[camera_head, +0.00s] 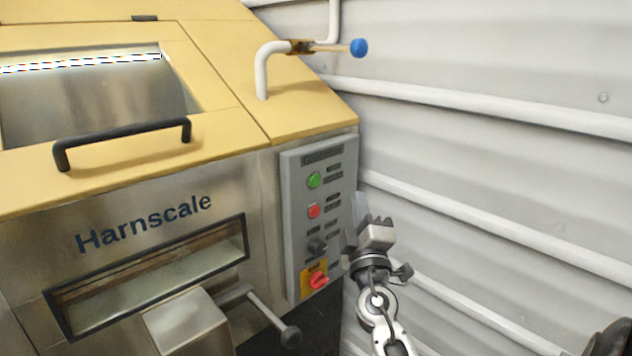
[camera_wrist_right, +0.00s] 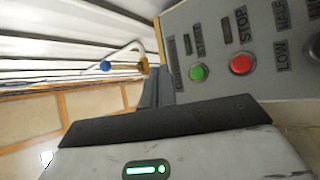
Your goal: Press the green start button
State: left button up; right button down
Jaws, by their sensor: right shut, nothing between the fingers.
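The green start button (camera_head: 314,180) is the top control on a grey control panel (camera_head: 290,215) at the right end of the machine front. It also shows in the right wrist view (camera_wrist_right: 199,72), right of the fingers. My right gripper (camera_head: 361,208) is shut and empty. In the head view it is to the right of the panel and lower than the green button. In the wrist view its fingers (camera_wrist_right: 156,85) point up beside the panel's edge, apart from the button. My left gripper is not in view.
Below the green button are a red button (camera_head: 314,211), a black knob (camera_head: 317,245) and a red switch (camera_head: 318,280) on yellow. A pipe with a blue-ended valve (camera_head: 358,47) rises from the machine top. A ribbed white wall (camera_head: 500,160) stands at right.

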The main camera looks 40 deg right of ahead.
aim_at(315, 181)
pick_arm(q)
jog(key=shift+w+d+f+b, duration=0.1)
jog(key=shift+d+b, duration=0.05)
jog(key=shift+b, duration=0.6)
pick_arm(e)
jog(key=w, duration=0.8)
jog(key=shift+w+a, duration=0.4)
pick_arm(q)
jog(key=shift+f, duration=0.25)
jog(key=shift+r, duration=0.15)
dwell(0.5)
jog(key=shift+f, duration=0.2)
pick_arm(e)
jog(key=shift+w, duration=0.15)
pick_arm(q)
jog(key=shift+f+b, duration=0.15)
jog(key=shift+b, duration=0.15)
pick_arm(e)
jog(key=shift+w, duration=0.3)
